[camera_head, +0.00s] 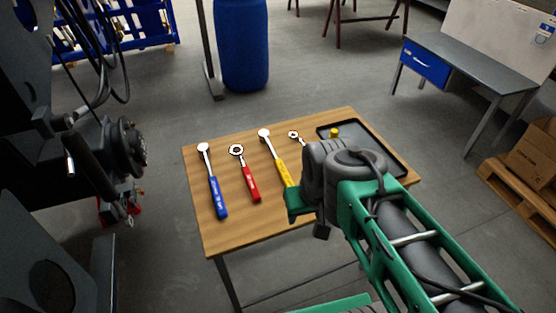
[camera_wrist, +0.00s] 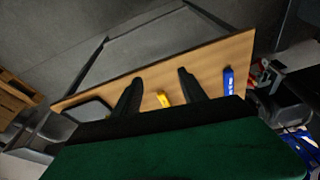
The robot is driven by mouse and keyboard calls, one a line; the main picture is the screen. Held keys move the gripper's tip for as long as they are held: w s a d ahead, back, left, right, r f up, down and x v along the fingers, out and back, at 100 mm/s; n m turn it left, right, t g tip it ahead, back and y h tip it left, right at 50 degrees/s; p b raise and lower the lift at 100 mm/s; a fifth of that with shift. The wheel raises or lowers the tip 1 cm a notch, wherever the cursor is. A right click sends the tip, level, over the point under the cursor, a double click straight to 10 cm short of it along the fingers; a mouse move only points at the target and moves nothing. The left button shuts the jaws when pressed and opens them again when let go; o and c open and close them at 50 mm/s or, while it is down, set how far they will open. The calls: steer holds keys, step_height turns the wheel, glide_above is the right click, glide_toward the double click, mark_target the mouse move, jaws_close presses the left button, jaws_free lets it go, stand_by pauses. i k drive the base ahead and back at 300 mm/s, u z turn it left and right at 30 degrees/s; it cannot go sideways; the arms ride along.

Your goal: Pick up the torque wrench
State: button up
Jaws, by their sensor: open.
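Several ratchet- or wrench-like tools lie on a wooden table (camera_head: 228,229). One has a blue handle (camera_head: 217,198), one a red handle (camera_head: 250,183), and one a yellow handle (camera_head: 282,171). A fourth tool (camera_head: 295,135) shows only its ring head; my arm hides the rest. I cannot tell by marking which is the torque wrench. My gripper (camera_wrist: 160,77) is open and empty. In the wrist view, the yellow handle (camera_wrist: 164,99) shows between its two black fingers, apart from them, and the blue handle (camera_wrist: 228,78) lies right of them. The red handle does not show there.
A black tray (camera_head: 395,166) with a small yellow part (camera_head: 334,132) sits at the table's right. A dark machine (camera_head: 60,150) stands at the left. A blue barrel (camera_head: 242,45) and a grey desk (camera_head: 470,65) stand behind. The table's front left is bare.

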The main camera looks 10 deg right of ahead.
mark_target(263, 134)
steer(key=u, duration=4.3)
steer(key=k, duration=0.95)
steer(key=z, duration=0.85)
